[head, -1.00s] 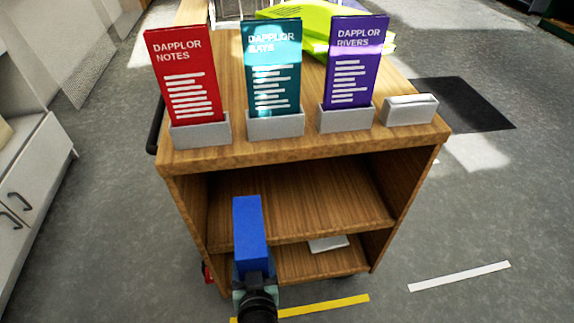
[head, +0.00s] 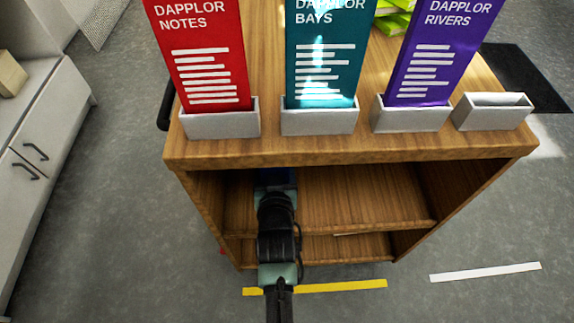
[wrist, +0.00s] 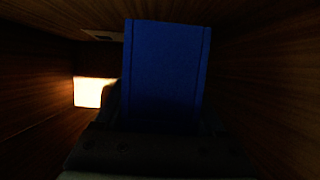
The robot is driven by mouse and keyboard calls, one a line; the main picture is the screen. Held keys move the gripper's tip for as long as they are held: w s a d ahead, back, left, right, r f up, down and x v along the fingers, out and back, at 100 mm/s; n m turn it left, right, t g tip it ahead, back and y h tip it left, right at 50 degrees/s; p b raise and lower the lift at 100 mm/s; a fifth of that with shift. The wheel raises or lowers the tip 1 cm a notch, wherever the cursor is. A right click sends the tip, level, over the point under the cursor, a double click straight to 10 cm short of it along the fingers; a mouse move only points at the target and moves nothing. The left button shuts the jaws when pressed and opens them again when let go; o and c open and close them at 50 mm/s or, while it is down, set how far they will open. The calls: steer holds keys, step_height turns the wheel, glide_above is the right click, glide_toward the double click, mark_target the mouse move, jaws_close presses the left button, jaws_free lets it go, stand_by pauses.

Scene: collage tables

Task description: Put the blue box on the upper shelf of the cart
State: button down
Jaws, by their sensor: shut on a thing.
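The blue box (wrist: 165,75) fills the middle of the wrist view, shut in my gripper (wrist: 160,128). In the head view my gripper (head: 276,184) reaches into the front opening of the wooden cart, under its top board. Only a dark blue sliver of the box (head: 275,174) shows there; the top board hides the rest. The box is in the space over the upper shelf (head: 365,195), towards its left side. I cannot tell whether it touches the shelf board. The wrist view is dark.
The cart's top (head: 350,152) carries red, teal and purple cards in grey holders, an empty grey holder (head: 493,111) at right and bright green items behind. The upper shelf looks bare to the right of my arm. The lower shelf (head: 345,247) lies beneath. White cabinets (head: 50,130) stand at left.

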steer(key=shift+f+b, duration=1.05)
steer(key=shift+f, duration=1.8)
steer(key=shift+f, duration=0.2)
jaws_free()
steer(key=shift+r, duration=0.2)
steer(key=p+v, duration=0.4)
steer(key=v, duration=0.8)
steer(key=shift+s+f, duration=0.1)
